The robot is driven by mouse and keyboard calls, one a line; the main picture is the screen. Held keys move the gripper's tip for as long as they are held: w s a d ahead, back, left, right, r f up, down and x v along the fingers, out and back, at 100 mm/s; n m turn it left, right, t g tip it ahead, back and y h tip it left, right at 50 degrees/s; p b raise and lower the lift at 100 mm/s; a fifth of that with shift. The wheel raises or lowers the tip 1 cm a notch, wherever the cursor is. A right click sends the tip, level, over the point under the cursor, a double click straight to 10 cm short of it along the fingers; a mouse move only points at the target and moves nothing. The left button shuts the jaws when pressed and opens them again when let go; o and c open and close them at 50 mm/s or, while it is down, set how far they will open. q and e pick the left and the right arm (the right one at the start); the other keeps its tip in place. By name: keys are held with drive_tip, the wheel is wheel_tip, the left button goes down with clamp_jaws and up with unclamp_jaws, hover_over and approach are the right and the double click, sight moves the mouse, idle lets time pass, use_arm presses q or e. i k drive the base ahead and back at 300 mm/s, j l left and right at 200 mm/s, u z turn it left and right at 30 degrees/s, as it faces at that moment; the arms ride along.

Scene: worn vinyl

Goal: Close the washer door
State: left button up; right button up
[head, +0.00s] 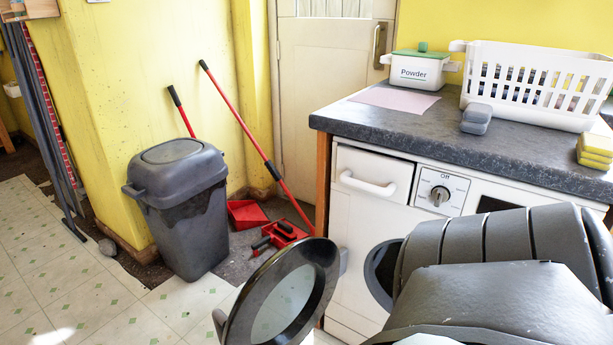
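The white washer (350,225) stands under the dark worktop at the right. Its round door (253,299), a dark ring with a clear pane, stands swung wide open to the left of the machine. The door's lower part is cut off by the bottom of the picture. The dark door opening (379,270) shows only in part, because my dark grey arm covers the lower right of the view. Neither gripper can be seen, and no contact with the door shows.
A grey bin (185,215) stands on the floor left of the washer. A red-handled broom (245,130), dustpan (246,213) and red tools (280,235) lie or lean behind the door. The worktop (400,125) holds a powder box (418,72) and white basket (530,85).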

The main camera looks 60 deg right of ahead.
sight(282, 301)
drive_tip(key=i+j+z, duration=0.15)
drive_tip(key=z, duration=0.25)
drive_tip(key=i+j+z, duration=0.2)
drive_tip(key=z, duration=0.25)
drive_tip(key=i+j+z, duration=0.65)
drive_tip(key=z, duration=0.2)
drive_tip(key=i+j+z, duration=0.15)
drive_tip(key=j+z, duration=0.2)
drive_tip(key=z, duration=0.15)
drive_tip(key=i+j+z, duration=0.1)
drive_tip(key=j+z, duration=1.6)
drive_tip(key=z, duration=0.15)
drive_tip(key=k+j+z, duration=0.3)
drive_tip(key=k+j, duration=0.6)
